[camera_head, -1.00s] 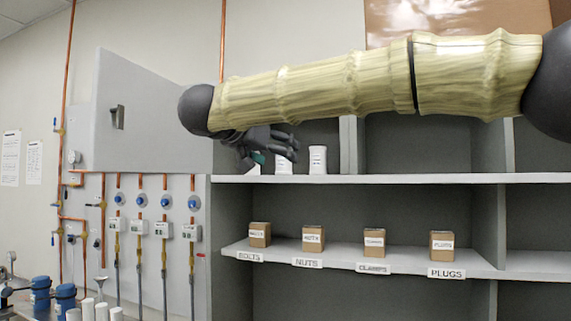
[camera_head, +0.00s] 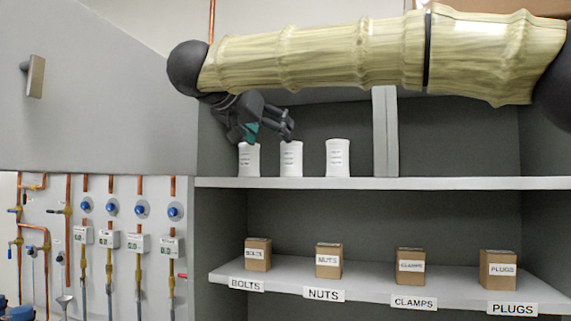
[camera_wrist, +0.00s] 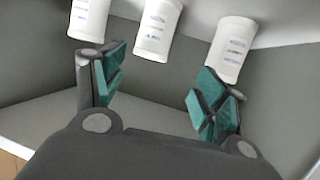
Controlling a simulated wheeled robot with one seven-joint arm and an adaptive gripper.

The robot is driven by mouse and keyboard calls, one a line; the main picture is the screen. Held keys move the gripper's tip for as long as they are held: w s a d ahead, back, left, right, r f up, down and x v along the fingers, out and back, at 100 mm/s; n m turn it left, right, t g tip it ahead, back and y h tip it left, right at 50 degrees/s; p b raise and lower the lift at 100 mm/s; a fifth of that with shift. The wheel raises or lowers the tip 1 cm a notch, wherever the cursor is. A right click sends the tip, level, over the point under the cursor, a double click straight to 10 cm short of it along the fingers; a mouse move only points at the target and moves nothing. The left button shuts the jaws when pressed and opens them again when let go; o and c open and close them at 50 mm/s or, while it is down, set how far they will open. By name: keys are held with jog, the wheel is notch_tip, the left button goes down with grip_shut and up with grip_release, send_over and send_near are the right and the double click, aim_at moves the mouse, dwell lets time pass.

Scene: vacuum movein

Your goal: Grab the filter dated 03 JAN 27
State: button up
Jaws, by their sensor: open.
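Three white filters stand upright in a row on the upper shelf: the left filter (camera_head: 249,160), the middle filter (camera_head: 291,159) and the right filter (camera_head: 338,158). Each bears small printed lines too blurred to read, so I cannot tell which is dated 03 JAN 27. In the wrist view they show as the left filter (camera_wrist: 89,18), middle filter (camera_wrist: 158,26) and right filter (camera_wrist: 231,50). My gripper (camera_head: 270,128) is open and empty just in front of and above the left and middle filters. In the wrist view its green-padded fingers (camera_wrist: 158,85) are spread, apart from all three filters.
The upper shelf (camera_head: 450,183) has an upright divider (camera_head: 385,130) right of the filters. Below, boxes labelled bolts (camera_head: 258,255), nuts (camera_head: 328,261), clamps (camera_head: 410,266) and plugs (camera_head: 498,270) stand on the lower shelf. A grey cabinet door (camera_head: 110,90) stands at the left.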

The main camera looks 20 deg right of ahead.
aim_at(292, 146)
jog(key=p+x, duration=0.1)
jog(key=x, duration=0.4)
jog(key=shift+d+f, duration=0.1)
jog(key=shift+s+d+p, duration=0.2)
jog(key=shift+d+p, duration=0.2)
jog(key=shift+d, duration=0.1)
jog(key=shift+s+d+p, duration=0.2)
jog(key=shift+d+p, duration=0.15)
jog(key=shift+d, duration=0.1)
jog(key=x, duration=0.3)
jog(key=shift+w+a+f+p, duration=0.1)
jog(key=shift+w+a+p, duration=0.1)
jog(key=shift+p, duration=0.1)
jog(key=shift+w+d+f, duration=0.1)
jog(key=shift+w+f, duration=0.05)
jog(key=shift+w, duration=0.15)
jog(key=shift+s, duration=0.35)
jog(key=shift+s+r, duration=0.2)
jog(key=shift+r, duration=0.05)
jog(key=shift+c, duration=1.3)
jog(key=shift+w+f, duration=0.2)
jog(key=shift+w, duration=0.1)
jog(key=c, duration=0.9)
jog(key=shift+s+r, duration=0.1)
jog(key=shift+s, duration=0.05)
jog(key=shift+c, duration=0.2)
